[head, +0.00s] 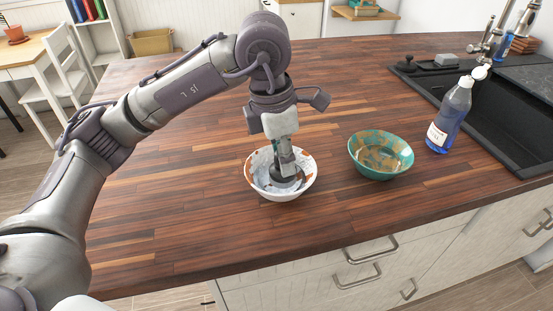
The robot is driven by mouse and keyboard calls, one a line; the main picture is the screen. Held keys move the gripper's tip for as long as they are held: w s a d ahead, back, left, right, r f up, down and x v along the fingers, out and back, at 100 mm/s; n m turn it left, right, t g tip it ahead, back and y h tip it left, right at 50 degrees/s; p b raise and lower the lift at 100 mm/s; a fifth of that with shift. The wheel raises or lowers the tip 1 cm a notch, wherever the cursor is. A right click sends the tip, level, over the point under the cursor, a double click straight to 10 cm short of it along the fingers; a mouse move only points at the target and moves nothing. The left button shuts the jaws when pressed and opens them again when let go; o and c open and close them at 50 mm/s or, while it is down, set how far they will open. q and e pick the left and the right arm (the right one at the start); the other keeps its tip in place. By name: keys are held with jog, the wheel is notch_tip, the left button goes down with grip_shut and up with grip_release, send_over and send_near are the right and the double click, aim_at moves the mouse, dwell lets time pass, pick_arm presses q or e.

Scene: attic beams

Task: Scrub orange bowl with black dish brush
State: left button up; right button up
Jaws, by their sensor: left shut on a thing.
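A bowl (281,195) with a white outside stands on the wooden counter. Orange patches show inside it among whitish smears, so I take it as the orange bowl. My left gripper (286,157) points down over this bowl and is shut on the black dish brush (286,173). The brush's dark head is down inside the bowl, and the gripper hides much of its handle. I cannot tell whether the brush touches the bowl's bottom. My right gripper is out of view.
A teal bowl (362,164) with brown stains stands just to the right. Farther right are a blue soap bottle (451,119), a black sink (495,137) and a grey sponge-like block (446,60). The counter (165,206) is clear to the left and in front.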

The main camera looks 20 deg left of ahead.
pick_arm(q)
jog(key=shift+w+d+f, duration=0.1)
jog(key=shift+w+d, duration=0.15)
jog(key=shift+s, duration=0.1)
jog(key=shift+s+f, duration=0.1)
jog(key=shift+s, duration=1.1)
jog(key=shift+w+a, duration=0.1)
jog(key=shift+w, duration=0.05)
jog(key=shift+w+a+r+b, duration=0.2)
jog(key=shift+w+a, duration=0.15)
jog(key=shift+w, duration=0.2)
jog(key=shift+w+a+r+b, duration=0.15)
jog(key=shift+w+a, duration=0.15)
jog(key=shift+w, duration=0.25)
